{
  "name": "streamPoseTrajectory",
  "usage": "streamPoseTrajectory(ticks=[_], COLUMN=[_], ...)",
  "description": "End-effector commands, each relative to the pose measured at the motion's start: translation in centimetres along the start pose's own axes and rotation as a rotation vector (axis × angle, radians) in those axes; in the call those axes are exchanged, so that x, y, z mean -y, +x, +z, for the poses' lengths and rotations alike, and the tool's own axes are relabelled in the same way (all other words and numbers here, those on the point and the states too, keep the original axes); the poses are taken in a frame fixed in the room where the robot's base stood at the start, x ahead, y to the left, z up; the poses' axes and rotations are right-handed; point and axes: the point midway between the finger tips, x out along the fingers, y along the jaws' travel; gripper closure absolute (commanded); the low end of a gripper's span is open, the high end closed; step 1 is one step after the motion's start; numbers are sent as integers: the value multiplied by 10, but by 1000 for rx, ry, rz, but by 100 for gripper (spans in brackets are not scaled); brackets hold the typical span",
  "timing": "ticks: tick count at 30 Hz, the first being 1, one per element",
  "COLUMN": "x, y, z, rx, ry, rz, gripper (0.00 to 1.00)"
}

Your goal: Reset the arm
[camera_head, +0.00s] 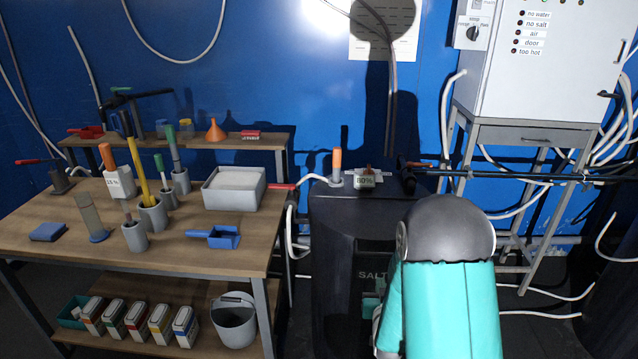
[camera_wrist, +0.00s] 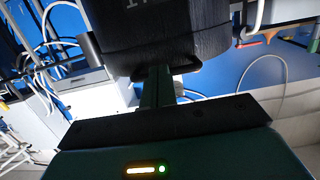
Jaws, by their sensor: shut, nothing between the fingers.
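My arm, teal with a grey rounded joint, rises at the lower middle right of the head view and covers part of the black tank marked SALT (camera_head: 335,245). My gripper (camera_wrist: 157,85) shows in the wrist view as a narrow dark green pair of fingers, shut with nothing between them. The fingers point toward the dark tank (camera_wrist: 160,30), which appears upside down there. I cannot tell whether they touch it. In the head view the gripper is mostly hidden by my arm.
A wooden workbench (camera_head: 60,220) with holders, a grey tray (camera_head: 234,204) and a blue scoop (camera_head: 222,238) stands at left. A white control cabinet (camera_head: 545,70) stands on a frame at right. Dark pipes (camera_head: 500,174) and loose white hoses run nearby.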

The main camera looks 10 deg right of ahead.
Motion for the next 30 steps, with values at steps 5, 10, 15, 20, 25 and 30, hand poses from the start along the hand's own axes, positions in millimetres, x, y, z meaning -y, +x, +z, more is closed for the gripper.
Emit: streamPoseTrajectory(ticks=[5,10,15,20,25,30], x=[9,22,34,43,49,51], y=[-4,-20,-50,-89,-140,-200], z=[-28,-67,-102,-129,-153,-169], rx=[56,169,289,401,519,638], ry=[4,5,-1,-13,-33,-59], rz=[-14,-40,-67,-91,-116,-137], gripper=[100,100,100,100,100,100])
